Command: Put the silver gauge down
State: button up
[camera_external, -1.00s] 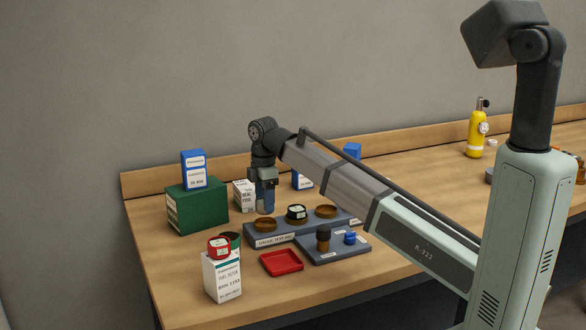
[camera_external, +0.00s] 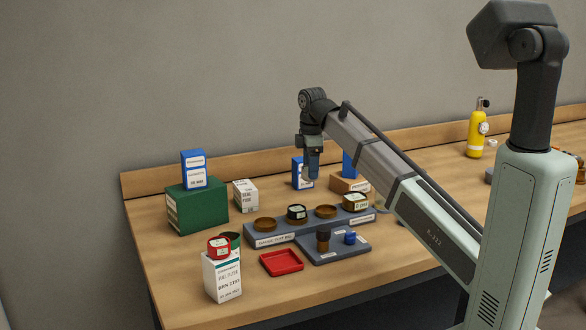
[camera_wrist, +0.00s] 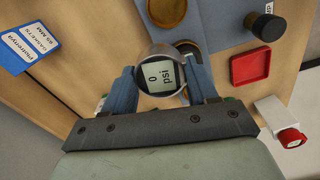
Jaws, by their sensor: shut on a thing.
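The silver gauge (camera_wrist: 160,76) is a round silver case with a pale display reading "0 psi". In the wrist view it sits between the two blue fingers of my gripper (camera_wrist: 163,84), which is shut on it. In the external view my gripper (camera_external: 311,177) is raised over the table, behind the grey gauge test rig (camera_external: 285,237), and the gauge is barely discernible there. The rig has a row of round brown holders: an empty one (camera_external: 265,224) at left, a black gauge (camera_external: 297,213), another empty holder (camera_external: 326,211), and a brass-coloured gauge (camera_external: 355,202) at the right end.
A red tray (camera_external: 281,262) and a grey plate (camera_external: 335,250) with black and blue knobs lie before the rig. A white box with a red gauge (camera_external: 219,247) stands front left; a green box (camera_external: 197,207) is behind it. Blue-and-white boxes (camera_external: 303,174) stand behind my gripper.

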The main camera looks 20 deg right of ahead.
jog(key=shift+s+d+n, duration=1.2)
jog(key=shift+s+d, duration=0.2)
jog(key=shift+d, duration=0.7)
jog(key=shift+f, duration=5.2)
jog(key=shift+f, duration=0.15)
jog(key=o, duration=1.1)
jog(key=shift+o, duration=0.2)
notch_tip(320, 180, up, 12)
